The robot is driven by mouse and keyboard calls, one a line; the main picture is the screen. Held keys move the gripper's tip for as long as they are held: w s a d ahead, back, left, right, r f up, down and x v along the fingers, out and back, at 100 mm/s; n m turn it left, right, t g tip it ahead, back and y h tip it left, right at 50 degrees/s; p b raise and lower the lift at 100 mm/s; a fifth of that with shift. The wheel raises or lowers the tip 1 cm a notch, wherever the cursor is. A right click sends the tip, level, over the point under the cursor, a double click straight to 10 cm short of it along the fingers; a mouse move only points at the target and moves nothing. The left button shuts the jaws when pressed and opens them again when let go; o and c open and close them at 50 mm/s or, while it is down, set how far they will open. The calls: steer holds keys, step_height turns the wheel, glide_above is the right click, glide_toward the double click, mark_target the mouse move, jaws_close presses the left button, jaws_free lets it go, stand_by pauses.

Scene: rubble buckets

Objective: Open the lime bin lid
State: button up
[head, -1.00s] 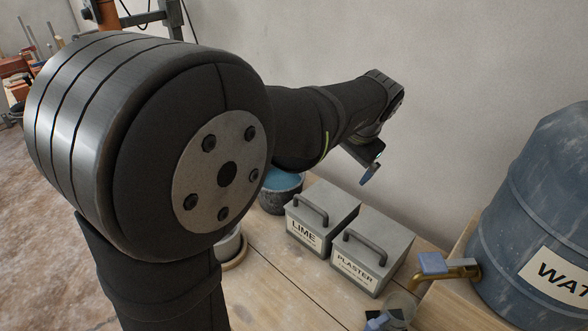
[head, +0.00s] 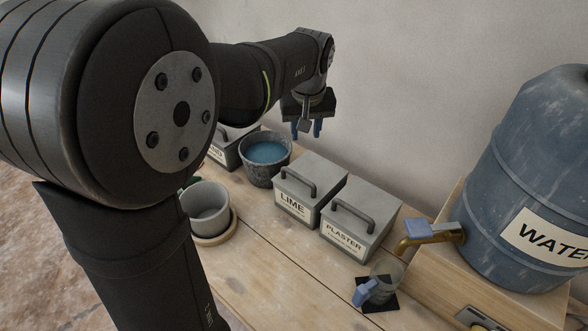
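The lime bin (head: 308,188) is a grey box with a LIME label on its front and a dark bar handle (head: 298,181) on its lid. Its lid is shut. It stands on the wooden bench between a bucket and the plaster bin. My gripper (head: 306,130) hangs above and behind the lime bin, near the wall, with its blue-tipped fingers pointing down. The two fingertips show apart with a gap between them and nothing in it. The gripper does not touch the lime bin.
A dark bucket (head: 264,158) of blue water stands left of the lime bin. The plaster bin (head: 361,220) stands close on its right. A grey pot (head: 205,208) sits on a round wooden base. A blue water barrel (head: 535,185) with a brass tap (head: 432,237) stands at right.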

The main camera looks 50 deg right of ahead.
steer(key=w+a+n+g, duration=0.1)
steer(key=w+a+n, duration=0.1)
steer(key=n, duration=0.6)
glide_toward(298, 175)
steer(key=shift+g, duration=0.3)
steer(key=f, duration=0.5)
steer(key=d+f, duration=0.1)
steer(key=f, duration=0.2)
steer(key=shift+w+d+f, duration=0.1)
steer(key=shift+w, duration=0.15)
jaws_close()
